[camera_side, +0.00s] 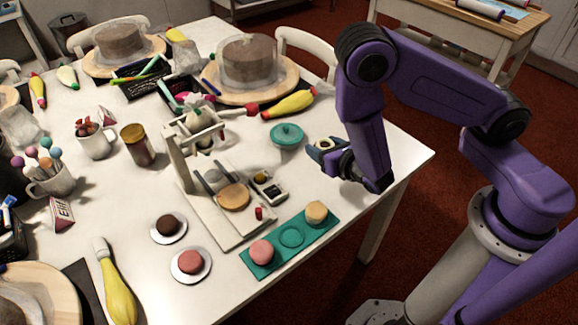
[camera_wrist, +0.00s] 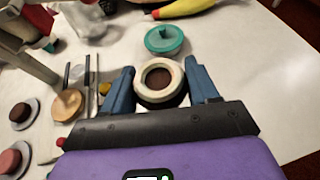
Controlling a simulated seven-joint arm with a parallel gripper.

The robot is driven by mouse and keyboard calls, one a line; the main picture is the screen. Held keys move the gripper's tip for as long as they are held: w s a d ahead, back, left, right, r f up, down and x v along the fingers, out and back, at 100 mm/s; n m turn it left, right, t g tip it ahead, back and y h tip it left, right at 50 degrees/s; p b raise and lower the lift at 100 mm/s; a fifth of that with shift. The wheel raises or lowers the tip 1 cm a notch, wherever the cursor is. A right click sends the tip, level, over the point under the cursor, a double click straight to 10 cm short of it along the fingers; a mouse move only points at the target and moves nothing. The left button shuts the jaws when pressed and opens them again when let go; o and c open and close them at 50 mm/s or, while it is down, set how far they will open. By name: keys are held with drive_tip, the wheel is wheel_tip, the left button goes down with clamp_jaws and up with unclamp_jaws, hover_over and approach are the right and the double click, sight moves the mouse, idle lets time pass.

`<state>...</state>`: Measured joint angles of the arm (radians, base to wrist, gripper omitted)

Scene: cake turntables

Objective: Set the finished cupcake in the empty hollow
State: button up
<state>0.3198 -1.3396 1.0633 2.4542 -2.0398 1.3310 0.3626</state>
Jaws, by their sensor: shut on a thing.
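My gripper (camera_side: 330,152) is shut on a cupcake with a cream ring on top and a dark centre (camera_wrist: 160,78). In the side view the cupcake (camera_side: 325,144) is partly hidden by my fingers, held above the table's right part. The teal tray (camera_side: 276,258) lies nearer the camera, below and left of my gripper. Its middle hollow (camera_side: 291,237) is empty. A pink cake (camera_side: 261,252) fills the left hollow and a tan cake (camera_side: 316,211) the right one. The tray cannot be made out in the wrist view.
A white press (camera_side: 178,160) with a wooden disc (camera_side: 234,196) stands left of the tray. A teal lidded dish (camera_side: 287,136) is close left of my gripper. Two small plates hold a dark cake (camera_side: 168,224) and a pink one (camera_side: 190,262). The table's right corner is clear.

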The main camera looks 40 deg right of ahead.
drive_tip(key=w+a+f, duration=0.1)
drive_tip(key=w+f, duration=0.2)
drive_tip(key=w, duration=0.3)
hover_over(289, 168)
drive_tip(key=s, duration=0.2)
drive_tip(key=f, duration=0.4)
drive_tip(key=shift+w+d, duration=0.2)
drive_tip(key=shift+w+a+f, duration=0.15)
drive_tip(key=shift+w+f, duration=0.6)
drive_tip(key=shift+f, duration=1.6)
drive_tip(key=shift+f, duration=0.1)
drive_tip(key=o, duration=1.1)
drive_tip(key=shift+c, duration=0.2)
